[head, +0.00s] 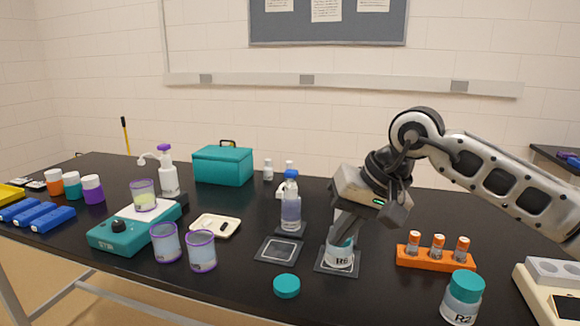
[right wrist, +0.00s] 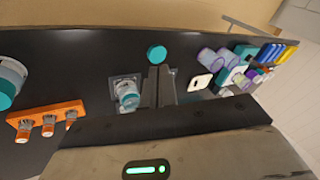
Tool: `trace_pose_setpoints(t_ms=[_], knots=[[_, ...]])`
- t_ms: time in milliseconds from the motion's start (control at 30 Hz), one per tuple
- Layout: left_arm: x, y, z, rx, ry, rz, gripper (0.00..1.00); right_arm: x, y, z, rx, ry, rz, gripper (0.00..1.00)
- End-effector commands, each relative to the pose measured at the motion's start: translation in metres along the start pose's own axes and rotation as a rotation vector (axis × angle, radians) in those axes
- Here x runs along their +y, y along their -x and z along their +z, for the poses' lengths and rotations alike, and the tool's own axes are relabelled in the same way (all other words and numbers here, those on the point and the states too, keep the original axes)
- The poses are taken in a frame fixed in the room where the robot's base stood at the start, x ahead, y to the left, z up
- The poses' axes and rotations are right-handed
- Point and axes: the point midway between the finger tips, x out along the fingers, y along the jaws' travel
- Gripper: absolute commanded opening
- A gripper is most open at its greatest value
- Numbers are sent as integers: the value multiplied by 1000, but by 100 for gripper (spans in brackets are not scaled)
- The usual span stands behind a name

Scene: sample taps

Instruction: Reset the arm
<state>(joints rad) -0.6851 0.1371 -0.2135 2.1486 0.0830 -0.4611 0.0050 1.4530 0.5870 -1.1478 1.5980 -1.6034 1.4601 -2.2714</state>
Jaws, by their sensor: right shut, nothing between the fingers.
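My right gripper (head: 338,238) reaches in from the right in the head view, pointing down and to the left. Its fingers show together and empty in the right wrist view (right wrist: 159,72). A labelled jar (head: 339,258) stands on a dark square pad behind the fingertips, its top partly hidden by them in the head view. In the right wrist view the jar (right wrist: 127,95) shows just left of the fingers, apart from them. A loose teal lid (head: 287,286) lies on the table in front of the jar. My left gripper is in neither view.
An orange rack (head: 436,260) with three small vials and a teal-capped jar (head: 462,298) stand to the right. A spray bottle (head: 291,205), a white tray (head: 215,226), purple-rimmed beakers (head: 202,252) and a teal stirrer (head: 122,238) are left. Bare table (head: 240,300) lies at the front.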

Motion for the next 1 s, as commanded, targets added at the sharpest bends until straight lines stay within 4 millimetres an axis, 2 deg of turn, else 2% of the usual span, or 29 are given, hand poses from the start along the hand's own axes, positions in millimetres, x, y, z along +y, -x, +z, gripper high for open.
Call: trace_pose_setpoints(t_ms=[100, 267, 367, 400, 467, 567, 667, 700, 733, 867, 900, 967, 1000], knots=[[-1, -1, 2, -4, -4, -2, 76, -27, -28, 23, -86, -127, -162, 0], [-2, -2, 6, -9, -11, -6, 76, -77, -58, 62, -288, -437, -462, 0], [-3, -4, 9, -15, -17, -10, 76, -113, -65, 86, -509, -759, -696, 0], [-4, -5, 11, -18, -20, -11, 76, -124, -64, 92, -618, -915, -788, 0], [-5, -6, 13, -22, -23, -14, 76, -135, -59, 96, -793, -1156, -912, 0], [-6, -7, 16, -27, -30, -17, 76, -133, -54, 92, -1112, -1575, -1083, 0], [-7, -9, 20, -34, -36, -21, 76, -108, -58, 82, -1470, -1998, -1211, 0], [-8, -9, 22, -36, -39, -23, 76, -92, -64, 78, -1623, -2168, -1252, 0], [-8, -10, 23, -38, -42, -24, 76, -78, -70, 77, 1735, 2278, 1271, 0], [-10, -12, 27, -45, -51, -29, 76, -4, -113, 90, 1441, 1731, 853, 0], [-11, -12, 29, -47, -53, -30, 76, 20, -129, 101, 1350, 1560, 749, 0], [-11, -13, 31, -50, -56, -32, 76, 52, -153, 124, 1219, 1321, 619, 0], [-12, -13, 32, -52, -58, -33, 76, 72, -168, 141, 1136, 1172, 549, 0]])
